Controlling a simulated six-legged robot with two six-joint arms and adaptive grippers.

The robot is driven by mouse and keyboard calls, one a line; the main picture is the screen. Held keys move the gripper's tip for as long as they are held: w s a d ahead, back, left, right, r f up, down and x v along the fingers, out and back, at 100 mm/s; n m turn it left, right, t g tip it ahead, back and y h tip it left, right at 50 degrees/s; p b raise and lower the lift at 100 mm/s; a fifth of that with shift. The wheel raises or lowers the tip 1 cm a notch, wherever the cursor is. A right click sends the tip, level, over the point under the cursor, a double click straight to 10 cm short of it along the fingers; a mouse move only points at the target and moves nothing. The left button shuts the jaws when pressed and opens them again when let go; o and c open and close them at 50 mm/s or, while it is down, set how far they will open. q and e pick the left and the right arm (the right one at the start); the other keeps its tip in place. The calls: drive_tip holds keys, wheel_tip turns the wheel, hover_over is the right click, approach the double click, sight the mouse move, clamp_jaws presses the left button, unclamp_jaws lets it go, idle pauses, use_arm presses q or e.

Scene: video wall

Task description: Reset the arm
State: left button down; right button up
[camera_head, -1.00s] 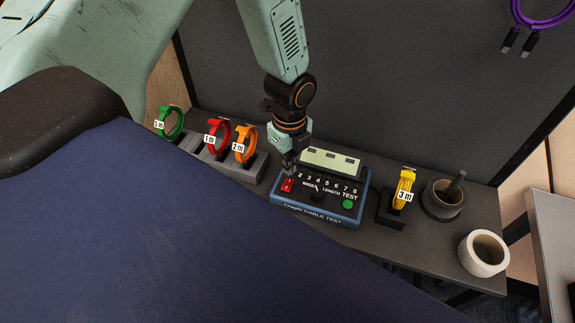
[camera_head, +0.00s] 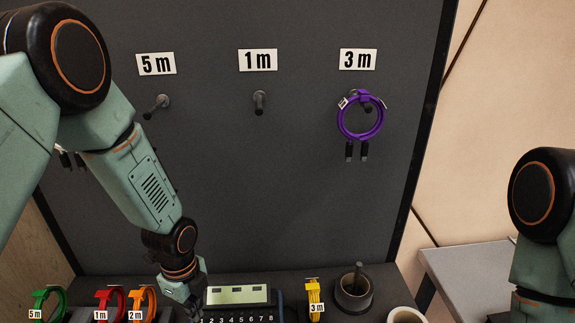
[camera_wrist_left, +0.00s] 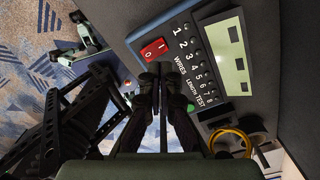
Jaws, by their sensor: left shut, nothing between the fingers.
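My left arm comes in from the left in the head view and reaches down to the cable tester (camera_head: 238,297). My left gripper (camera_head: 190,308) is at the tester's left side, its tips low in the frame. In the left wrist view the left gripper (camera_wrist_left: 162,72) is shut and empty, just beside the red switch (camera_wrist_left: 154,49) on the tester's panel. I cannot tell whether it touches the panel. The upper part of my right arm shows at the right edge of the head view; its gripper is out of frame.
A purple cable (camera_head: 362,117) hangs on the peg under the 3 m sign; the 5 m peg (camera_head: 158,103) and 1 m peg (camera_head: 259,101) are bare. Green (camera_head: 48,303), red (camera_head: 110,301), orange (camera_head: 142,301) and yellow (camera_head: 314,297) straps stand along the bench. A dark pot (camera_head: 353,291) and white roll (camera_head: 405,315) are right.

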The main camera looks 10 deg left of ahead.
use_arm(q)
drive_tip(key=s+d+f+n+b, duration=0.2)
drive_tip(key=s+f+n+b, duration=0.3)
drive_tip(key=s+f+n, duration=0.4)
drive_tip(key=s+d+f+n+b, duration=0.1)
drive_tip(key=s+f+n+b, duration=0.5)
drive_tip(key=s+f+n, duration=0.4)
drive_tip(key=s+n, duration=0.2)
drive_tip(key=s, duration=0.3)
drive_tip(key=shift+s+d+f, duration=0.2)
drive_tip(key=shift+s+d, duration=0.2)
